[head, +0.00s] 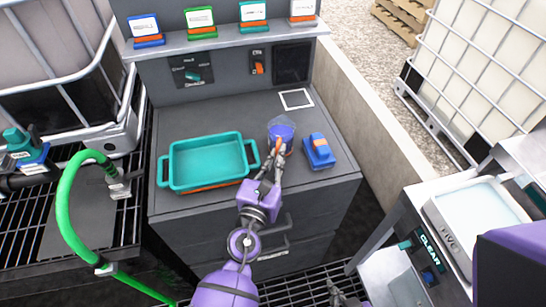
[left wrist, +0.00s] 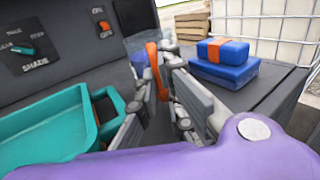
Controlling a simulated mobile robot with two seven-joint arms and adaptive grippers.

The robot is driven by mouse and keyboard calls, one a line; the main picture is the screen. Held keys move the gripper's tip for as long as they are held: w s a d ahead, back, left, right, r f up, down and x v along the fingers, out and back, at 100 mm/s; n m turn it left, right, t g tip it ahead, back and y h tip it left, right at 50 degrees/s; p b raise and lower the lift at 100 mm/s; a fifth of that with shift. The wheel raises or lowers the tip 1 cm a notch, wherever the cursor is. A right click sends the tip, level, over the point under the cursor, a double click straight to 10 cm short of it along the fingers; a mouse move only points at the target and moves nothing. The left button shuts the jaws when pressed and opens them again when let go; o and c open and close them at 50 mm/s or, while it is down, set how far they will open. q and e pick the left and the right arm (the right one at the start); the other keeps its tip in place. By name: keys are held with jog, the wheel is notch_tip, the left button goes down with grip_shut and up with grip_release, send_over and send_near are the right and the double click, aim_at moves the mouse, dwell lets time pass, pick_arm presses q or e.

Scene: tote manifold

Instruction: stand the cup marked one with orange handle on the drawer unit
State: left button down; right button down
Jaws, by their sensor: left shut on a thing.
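The cup (head: 281,127) is clear with blue in its lower part and has an orange handle (left wrist: 153,68). It is upright at the back right of the dark drawer unit's top (head: 190,122); I cannot tell whether its base touches. My left gripper (head: 278,153) is shut on the handle at the cup's near side. In the left wrist view its fingers (left wrist: 163,82) hide much of the cup. Its mark cannot be read. What looks like my right gripper (head: 340,294) is at the bottom edge, mostly cut off.
A teal tray (head: 252,153) stands left of the cup. A blue block with an orange band (head: 319,152) is close on the right. A shelf (head: 225,40) with several labelled holders runs along the back. A low wall (head: 370,125) borders the right.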

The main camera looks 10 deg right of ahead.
pick_arm(q)
jog(key=c, duration=2.4)
grip_release()
jog(key=shift+f, duration=0.25)
jog(key=o, duration=0.5)
pick_arm(e)
jog(key=shift+s+f, duration=0.35)
jog(key=shift+s, duration=0.15)
pick_arm(q)
jog(key=shift+r, duration=0.1)
